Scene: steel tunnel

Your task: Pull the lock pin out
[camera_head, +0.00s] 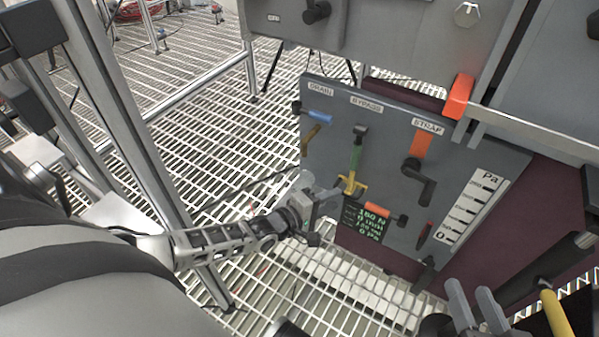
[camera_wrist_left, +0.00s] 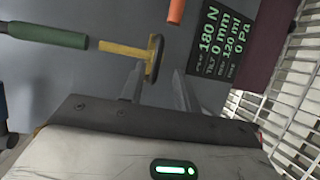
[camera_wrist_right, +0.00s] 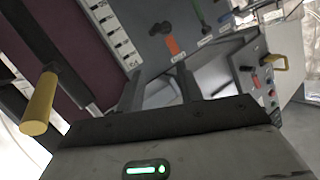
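A grey panel (camera_head: 390,150) carries a green rod (camera_head: 356,157) under the BYPASS label with a yellow T-shaped piece (camera_head: 352,184) at its lower end. This yellow piece may be the lock pin; no label names it. In the left wrist view the yellow piece (camera_wrist_left: 122,50) ends in a dark-edged crosspiece near the fingertips. My left gripper (camera_head: 325,196) is open beside it, below and left of it in the head view; contact cannot be told. My right gripper (camera_head: 470,290) is open and empty at the lower right, away from the panel's fittings.
The panel also has a DRAIN lever (camera_head: 315,117), a black crank (camera_head: 420,180) under STRAP, an orange handle (camera_head: 379,210), a Pa scale (camera_head: 470,208) and a dark readout (camera_head: 366,220). A yellow-handled bar (camera_head: 556,312) stands right of my right gripper. Grating floor lies below.

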